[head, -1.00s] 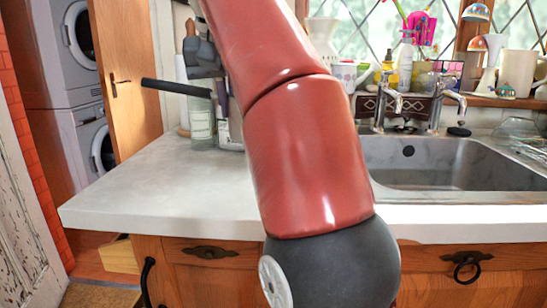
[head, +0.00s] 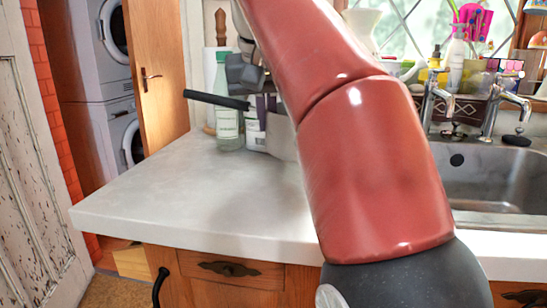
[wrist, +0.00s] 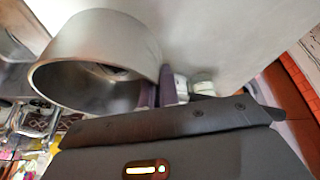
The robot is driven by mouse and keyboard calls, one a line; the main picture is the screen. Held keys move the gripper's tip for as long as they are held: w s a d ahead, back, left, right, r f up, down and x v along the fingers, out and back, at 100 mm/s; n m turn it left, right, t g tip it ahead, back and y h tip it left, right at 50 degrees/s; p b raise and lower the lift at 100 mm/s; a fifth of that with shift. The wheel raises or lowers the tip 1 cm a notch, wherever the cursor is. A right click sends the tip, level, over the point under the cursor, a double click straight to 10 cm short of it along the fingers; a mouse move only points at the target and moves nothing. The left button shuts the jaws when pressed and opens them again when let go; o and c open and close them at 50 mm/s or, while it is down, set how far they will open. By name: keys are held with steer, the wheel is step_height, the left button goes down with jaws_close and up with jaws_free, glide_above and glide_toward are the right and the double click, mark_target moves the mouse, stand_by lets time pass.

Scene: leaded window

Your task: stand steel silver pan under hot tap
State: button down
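The steel silver pan (wrist: 95,50) fills the upper left of the wrist view, its open mouth facing the camera. In the head view only a grey piece of the pan (head: 284,138) shows; my arm hides the rest. A black handle (head: 212,99) sticks out to the left from my gripper (head: 262,107). The purple fingers (wrist: 160,88) are close together beside the pan's rim and appear closed on the handle near the pan. Two chrome taps, a left one (head: 431,103) and a right one (head: 497,108), stand behind the sink (head: 500,185); I cannot tell which is hot.
Bottles (head: 228,125) stand on the worktop (head: 190,190) behind my gripper. The worktop's front left is clear. The windowsill behind the taps holds a pink item (head: 473,22) and other clutter. A wooden door (head: 157,65) and stacked washing machines are at left.

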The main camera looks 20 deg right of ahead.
steer(key=b, duration=0.1)
glide_above(267, 181)
steer(key=shift+s+f, duration=0.15)
steer(key=shift+f, duration=2.65)
steer(key=shift+f, duration=0.1)
steer(key=c, duration=1.7)
jaws_free()
steer(key=shift+f+b, duration=0.2)
steer(key=shift+b, duration=0.4)
